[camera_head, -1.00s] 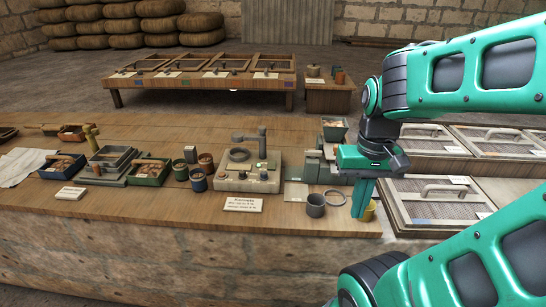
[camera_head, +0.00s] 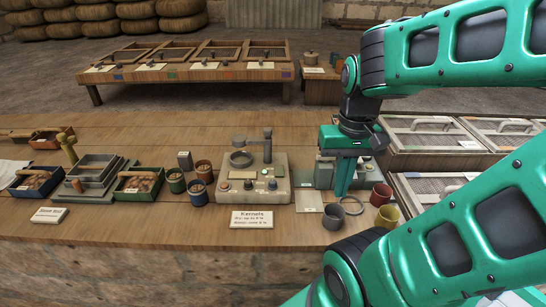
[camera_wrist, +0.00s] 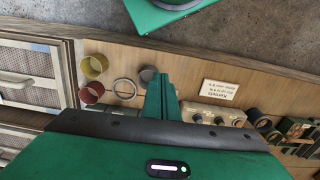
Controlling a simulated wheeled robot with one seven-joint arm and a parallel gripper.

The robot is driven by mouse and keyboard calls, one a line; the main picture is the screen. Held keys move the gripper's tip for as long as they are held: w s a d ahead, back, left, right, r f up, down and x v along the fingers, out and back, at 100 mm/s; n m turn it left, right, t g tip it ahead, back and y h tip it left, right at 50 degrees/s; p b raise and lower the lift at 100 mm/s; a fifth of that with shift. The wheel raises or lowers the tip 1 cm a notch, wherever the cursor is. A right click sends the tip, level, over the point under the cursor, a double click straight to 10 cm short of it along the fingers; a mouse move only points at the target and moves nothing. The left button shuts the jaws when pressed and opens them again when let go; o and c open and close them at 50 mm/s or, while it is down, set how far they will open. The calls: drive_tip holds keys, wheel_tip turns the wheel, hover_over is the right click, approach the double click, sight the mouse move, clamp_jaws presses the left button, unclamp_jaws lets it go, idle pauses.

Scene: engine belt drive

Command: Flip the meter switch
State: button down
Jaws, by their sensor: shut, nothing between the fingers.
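The meter is a beige box (camera_head: 253,188) on the wooden counter, with a post and ring on top, a small greenish display, and several knobs along its front. In the wrist view its knob-bearing front (camera_wrist: 212,116) shows right of my fingers. Which knob or lever is the switch I cannot tell. My gripper (camera_head: 342,192) points down, shut and empty, to the right of the meter and apart from it. Its closed fingers also show in the wrist view (camera_wrist: 162,92).
A grey cup (camera_head: 333,217), a red cup (camera_head: 381,194) and a yellow cup (camera_head: 387,217) stand near my gripper, with a flat ring (camera_head: 352,206). A "Kernels" sign (camera_head: 252,219) stands before the meter. Mesh-covered boxes (camera_head: 430,133) lie right.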

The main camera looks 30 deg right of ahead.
idle(0.5)
drive_tip(key=w+d+r+n+t+h, duration=0.1)
drive_tip(key=w+n, duration=1.6)
drive_tip(key=w, duration=0.8)
drive_tip(key=shift+w+d+r+n+t, duration=0.15)
drive_tip(key=shift+w+r+n+t, duration=0.15)
drive_tip(key=shift+w+r+n, duration=0.1)
drive_tip(key=shift+f, duration=0.1)
